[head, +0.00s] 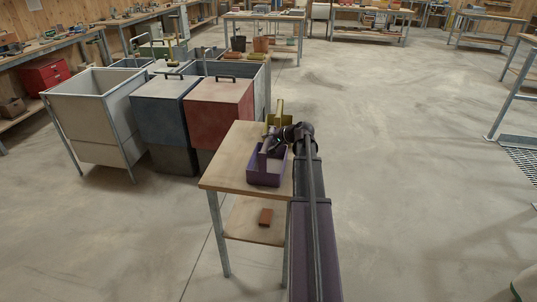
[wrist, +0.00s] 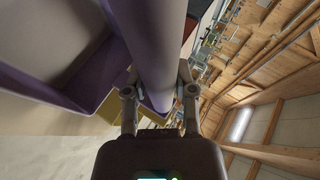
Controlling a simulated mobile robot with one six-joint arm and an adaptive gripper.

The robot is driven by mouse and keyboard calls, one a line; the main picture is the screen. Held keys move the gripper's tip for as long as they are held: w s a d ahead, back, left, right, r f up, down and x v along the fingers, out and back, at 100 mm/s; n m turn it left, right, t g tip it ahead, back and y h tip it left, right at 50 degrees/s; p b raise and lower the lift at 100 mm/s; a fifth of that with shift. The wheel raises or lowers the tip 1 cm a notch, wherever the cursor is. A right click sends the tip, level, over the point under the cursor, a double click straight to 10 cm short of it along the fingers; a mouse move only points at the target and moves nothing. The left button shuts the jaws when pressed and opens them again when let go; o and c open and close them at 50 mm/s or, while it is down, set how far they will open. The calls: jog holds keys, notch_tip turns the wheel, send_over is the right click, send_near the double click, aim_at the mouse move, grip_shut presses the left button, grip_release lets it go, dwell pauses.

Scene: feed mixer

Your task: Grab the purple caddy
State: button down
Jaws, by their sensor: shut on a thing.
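The purple caddy (head: 264,178) sits on the small wooden table (head: 226,178), near its right edge. It is an open box with a purple handle across it. In the wrist view, the caddy's tray (wrist: 60,82) fills the upper left and its round purple handle (wrist: 158,50) runs down between my fingers. My gripper (wrist: 158,98) is shut on the handle, one finger on each side. In the head view, my gripper (head: 272,146) is at the caddy's top and partly hides the handle. I cannot tell whether the caddy's base touches the table.
A yellow caddy (head: 280,112) stands just behind the purple one. Blue (head: 166,108) and red (head: 219,110) bins stand close to the left. The floor (head: 420,150) to the right is clear.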

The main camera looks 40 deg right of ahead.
jog(key=shift+r, duration=0.15)
notch_tip(320, 180, up, 3)
jog(key=p, duration=0.3)
jog(key=s+r+p, duration=0.1)
jog(key=s+p, duration=0.1)
jog(key=s, duration=1.4)
jog(key=shift+r, duration=0.35)
